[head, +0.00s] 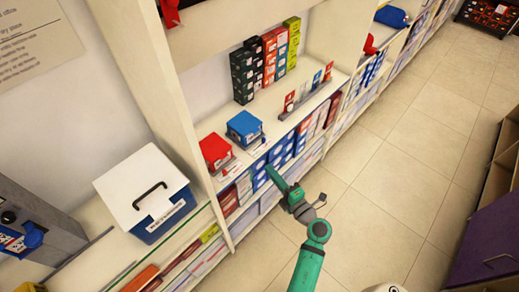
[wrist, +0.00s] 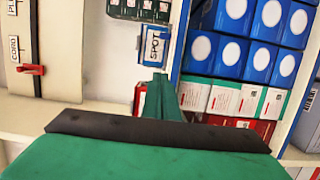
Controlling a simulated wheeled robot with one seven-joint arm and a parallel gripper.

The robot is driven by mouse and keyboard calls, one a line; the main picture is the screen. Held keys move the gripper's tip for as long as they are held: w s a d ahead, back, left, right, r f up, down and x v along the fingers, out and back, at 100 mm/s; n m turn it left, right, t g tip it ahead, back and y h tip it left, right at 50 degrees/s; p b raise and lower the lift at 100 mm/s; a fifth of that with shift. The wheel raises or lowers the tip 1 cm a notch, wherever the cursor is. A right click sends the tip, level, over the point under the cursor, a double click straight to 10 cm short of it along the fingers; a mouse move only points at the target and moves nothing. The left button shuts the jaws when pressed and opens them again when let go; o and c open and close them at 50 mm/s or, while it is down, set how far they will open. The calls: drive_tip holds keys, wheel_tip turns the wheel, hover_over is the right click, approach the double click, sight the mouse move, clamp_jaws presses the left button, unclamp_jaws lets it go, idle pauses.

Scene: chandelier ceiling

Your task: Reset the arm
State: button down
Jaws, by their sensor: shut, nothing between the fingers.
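My gripper (head: 270,170) is at the end of my green arm in the head view, in front of the shelf unit. Its fingers point up and left toward the row of blue boxes below the shelf board. The wrist view shows my green gripper (wrist: 160,98) with its fingers together and nothing between them. Blue boxes with white round labels (wrist: 236,15) stand just beyond it at the upper right. I cannot tell whether the fingertips touch the shelf.
A red box (head: 215,150) and a blue box (head: 243,127) sit on the shelf. A white-lidded blue cooler (head: 150,190) stands at the left. Stacked coloured boxes (head: 268,58) stand at the back. The tiled floor (head: 380,180) to the right is clear. A purple cabinet (head: 488,240) stands at the right edge.

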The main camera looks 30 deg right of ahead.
drive_tip(key=s+a+r+m+t, duration=0.1)
drive_tip(key=s+a+r+m, duration=0.2)
drive_tip(key=a, duration=0.7)
drive_tip(key=s+a+r+m+t, duration=0.1)
drive_tip(key=s+a+m+t, duration=0.3)
drive_tip(key=a, duration=0.6)
drive_tip(key=s+a+m+g, duration=0.3)
drive_tip(key=s+a+m, duration=0.2)
drive_tip(key=s, duration=0.5)
drive_tip(key=s+a+m+g, duration=0.4)
drive_tip(key=s+a+m, duration=0.2)
drive_tip(key=s, duration=0.4)
drive_tip(key=shift+s+a+r+g, duration=0.25)
drive_tip(key=shift+a+r+g, duration=0.05)
drive_tip(key=shift+r, duration=0.05)
